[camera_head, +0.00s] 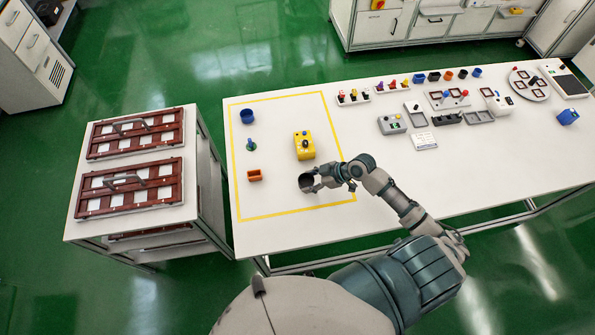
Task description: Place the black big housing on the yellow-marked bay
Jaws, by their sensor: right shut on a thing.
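The black big housing (305,183) is a dark, round, open-topped cup in the lower right part of the yellow-marked bay (272,135). The bay is a yellow outline on the left end of the white table. My right gripper (314,182) comes in from the right and is shut on the housing's right side. The housing looks upright or nearly so. I cannot tell whether its base touches the table. My left gripper is not in view.
In the bay are a yellow box (304,146) with a dark knob, a blue cup (247,116), a small green-and-blue part (250,144) and an orange block (254,175). Small parts and fixtures line the table's far right. A cart (187,213) with brown trays stands left.

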